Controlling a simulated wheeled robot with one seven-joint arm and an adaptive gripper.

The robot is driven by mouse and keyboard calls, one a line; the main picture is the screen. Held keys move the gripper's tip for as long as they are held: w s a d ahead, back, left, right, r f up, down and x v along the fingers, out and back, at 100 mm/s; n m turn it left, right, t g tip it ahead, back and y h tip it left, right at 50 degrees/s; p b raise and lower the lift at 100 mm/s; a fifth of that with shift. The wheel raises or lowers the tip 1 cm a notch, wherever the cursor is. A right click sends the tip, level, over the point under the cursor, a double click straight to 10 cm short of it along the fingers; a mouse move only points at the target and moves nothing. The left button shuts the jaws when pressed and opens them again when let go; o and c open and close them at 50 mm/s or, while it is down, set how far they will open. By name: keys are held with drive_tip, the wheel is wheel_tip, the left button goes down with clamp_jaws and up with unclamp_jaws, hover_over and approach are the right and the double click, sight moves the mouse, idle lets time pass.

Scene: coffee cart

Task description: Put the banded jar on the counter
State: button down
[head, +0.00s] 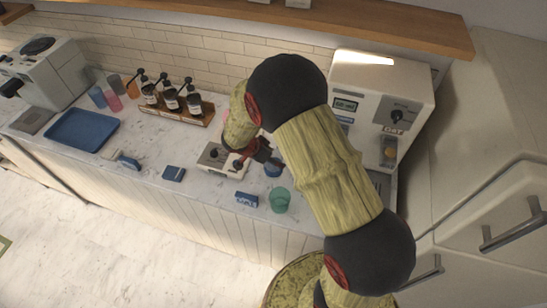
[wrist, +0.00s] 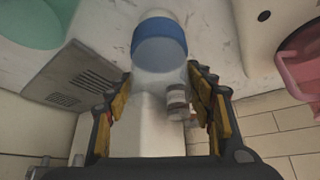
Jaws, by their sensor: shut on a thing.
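The banded jar shows a broad blue band (wrist: 159,42) and a pale body in the wrist view. It is between my gripper's fingers (wrist: 160,82), which are shut on it. In the head view my gripper (head: 264,155) reaches down over the counter (head: 150,172), and the jar's blue part (head: 273,169) shows just below it. The jar is low over the counter, between the white device and the dispensing machine. I cannot tell whether its base touches the surface. My arm hides part of this area.
A green cup (head: 280,200) and a small blue block (head: 246,199) are near the front edge. A white device (head: 217,160) is left, the dispensing machine (head: 375,95) right. A pink thing (wrist: 303,55) is close by. Left of the device, the counter has free room.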

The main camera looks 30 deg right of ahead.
drive_tip(key=shift+f+b, duration=0.15)
drive_tip(key=shift+b, duration=0.15)
drive_tip(key=c, duration=0.7)
unclamp_jaws()
drive_tip(key=shift+c, duration=0.2)
drive_tip(key=shift+r, duration=0.2)
drive_tip(key=v, duration=1.2)
drive_tip(key=s+r+n+y, duration=0.1)
drive_tip(key=s+r+n, duration=0.2)
drive_tip(key=s+r, duration=0.3)
drive_tip(key=s+r+n+y, duration=0.1)
drive_tip(key=s+r+n, duration=0.15)
drive_tip(key=r, duration=0.45)
drive_tip(key=s+a+r+n+t+y, duration=0.2)
drive_tip(key=s+r+n, duration=0.2)
drive_tip(key=s, duration=0.3)
drive_tip(key=s+a+r+n+t+y, duration=0.2)
drive_tip(key=s+r+n, duration=0.3)
drive_tip(key=s, duration=0.3)
drive_tip(key=shift+s+a+n, duration=0.2)
drive_tip(key=shift+a+n, duration=0.15)
drive_tip(key=shift+a, duration=0.05)
